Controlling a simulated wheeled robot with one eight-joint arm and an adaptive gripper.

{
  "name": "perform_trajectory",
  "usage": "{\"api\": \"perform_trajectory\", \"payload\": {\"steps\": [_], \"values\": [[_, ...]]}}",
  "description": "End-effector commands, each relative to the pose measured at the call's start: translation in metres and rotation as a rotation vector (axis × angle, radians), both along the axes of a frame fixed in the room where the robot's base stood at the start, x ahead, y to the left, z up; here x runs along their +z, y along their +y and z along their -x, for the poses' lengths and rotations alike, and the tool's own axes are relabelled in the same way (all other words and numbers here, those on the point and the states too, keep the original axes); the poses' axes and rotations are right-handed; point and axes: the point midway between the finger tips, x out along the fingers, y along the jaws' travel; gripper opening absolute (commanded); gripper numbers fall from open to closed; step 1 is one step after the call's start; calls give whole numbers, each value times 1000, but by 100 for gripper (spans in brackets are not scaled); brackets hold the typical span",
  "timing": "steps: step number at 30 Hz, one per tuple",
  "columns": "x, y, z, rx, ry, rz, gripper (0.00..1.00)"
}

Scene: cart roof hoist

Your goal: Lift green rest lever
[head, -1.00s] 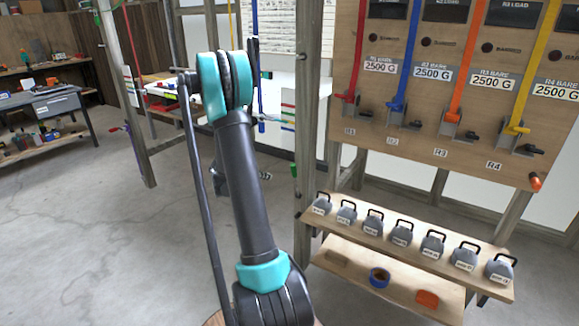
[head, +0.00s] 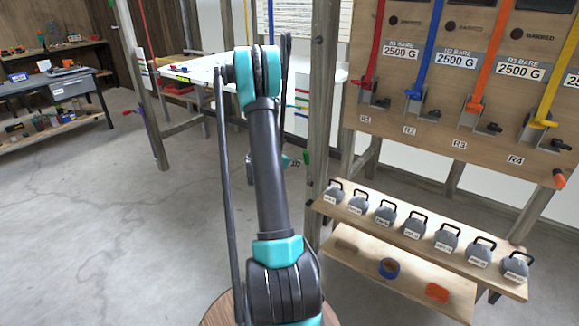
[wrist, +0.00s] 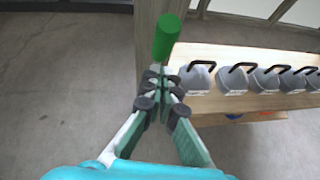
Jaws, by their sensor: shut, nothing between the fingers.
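The green rest lever (wrist: 166,37) is a green cylinder beside the wooden post in the wrist view. In the head view its green handle (head: 306,163) shows on the left side of the post. My gripper (wrist: 163,85) is shut and empty, with its fingertips just below the lever's lower end in the wrist picture. I cannot tell whether they touch it. In the head view my arm hides most of the gripper.
A wooden post (head: 321,100) stands close beside the lever. A shelf (head: 322,208) of several grey weights is to the right, below a board (head: 400,130) with colored straps. A white table (head: 205,72) stands behind. Open floor lies at left.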

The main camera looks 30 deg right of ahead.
Motion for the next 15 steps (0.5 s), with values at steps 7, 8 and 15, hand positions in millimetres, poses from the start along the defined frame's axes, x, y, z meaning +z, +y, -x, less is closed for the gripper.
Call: {"api": "perform_trajectory", "payload": {"steps": [7,8,15], "values": [[4,-15,-3,1,1,0,0],[4,-16,-3,1,1,0,0],[4,-16,-3,1,1,0,0]]}}
